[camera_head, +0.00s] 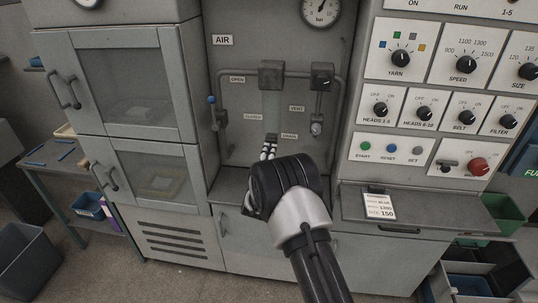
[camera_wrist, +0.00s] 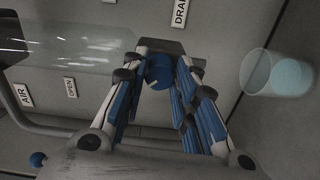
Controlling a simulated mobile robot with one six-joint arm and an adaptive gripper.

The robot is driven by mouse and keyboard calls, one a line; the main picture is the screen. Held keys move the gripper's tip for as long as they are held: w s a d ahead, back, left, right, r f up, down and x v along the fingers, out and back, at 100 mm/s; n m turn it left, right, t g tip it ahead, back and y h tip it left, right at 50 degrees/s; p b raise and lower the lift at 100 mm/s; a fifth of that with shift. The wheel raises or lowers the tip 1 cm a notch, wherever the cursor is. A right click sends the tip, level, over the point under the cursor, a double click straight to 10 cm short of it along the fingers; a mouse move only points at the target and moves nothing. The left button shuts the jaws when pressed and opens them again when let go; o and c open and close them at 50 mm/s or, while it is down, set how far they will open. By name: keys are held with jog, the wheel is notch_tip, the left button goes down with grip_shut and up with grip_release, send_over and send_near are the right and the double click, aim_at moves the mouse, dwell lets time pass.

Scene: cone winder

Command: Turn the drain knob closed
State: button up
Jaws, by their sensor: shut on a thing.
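The drain knob (camera_wrist: 158,73) is a small blue piece between my fingers in the wrist view. The DRAIN label (camera_wrist: 180,12) is on the panel beyond it; it also shows in the head view (camera_head: 289,136). My gripper (camera_head: 269,150) reaches into the air-supply recess, below the clear bowl (camera_head: 271,104). In the wrist view my gripper (camera_wrist: 161,75) is shut on the knob, with a finger on each side. In the head view my own wrist and fingers hide the knob. Whether it stands open or closed cannot be told.
A blue-tipped lever (camera_head: 212,100) is left of my gripper, and a small valve (camera_head: 316,126) hangs at right. Pipes run around the recess. A clear cup with pale blue content (camera_wrist: 275,74) is right of my fingers in the wrist view. A desk ledge (camera_head: 440,208) juts out at right.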

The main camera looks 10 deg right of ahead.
dwell(0.4)
jog(key=shift+c, duration=0.2)
jog(key=o, duration=1.1)
jog(key=v, duration=1.2)
